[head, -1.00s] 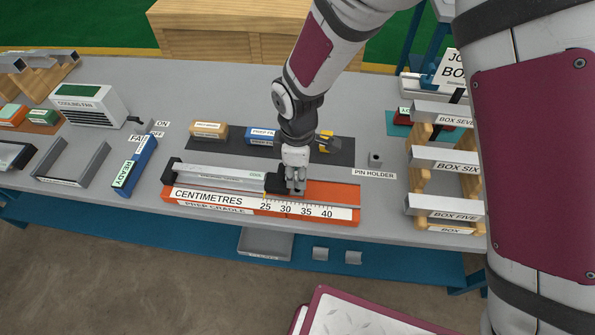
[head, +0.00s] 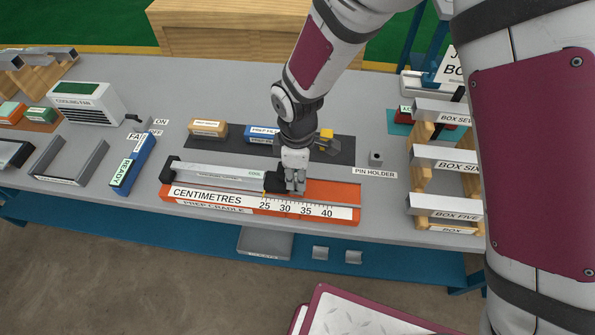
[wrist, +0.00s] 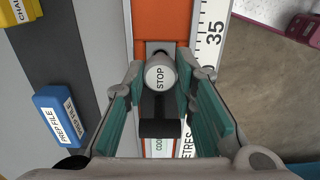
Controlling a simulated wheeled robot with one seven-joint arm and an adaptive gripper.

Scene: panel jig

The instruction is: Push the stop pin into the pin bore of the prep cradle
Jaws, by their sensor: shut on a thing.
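The stop pin (wrist: 158,78) shows in the wrist view as a round pale cap marked STOP. My gripper (wrist: 160,74) is shut on it, with a teal-padded finger on each side. In the head view my gripper (head: 295,186) points down over the prep cradle (head: 335,192), just right of a black block (head: 275,182). The cradle is orange with a white centimetre scale; its orange bed also shows in the wrist view (wrist: 154,22). The pin bore is hidden under the pin and fingers. I cannot tell how deep the pin sits.
A grey bar (head: 220,176) lies along the cradle's left part. The pin holder (head: 375,158) stands at the right. Behind the cradle are a blue prep file (head: 262,134) and a yellow block (head: 326,138) on a dark mat. A box rack (head: 445,155) stands further right.

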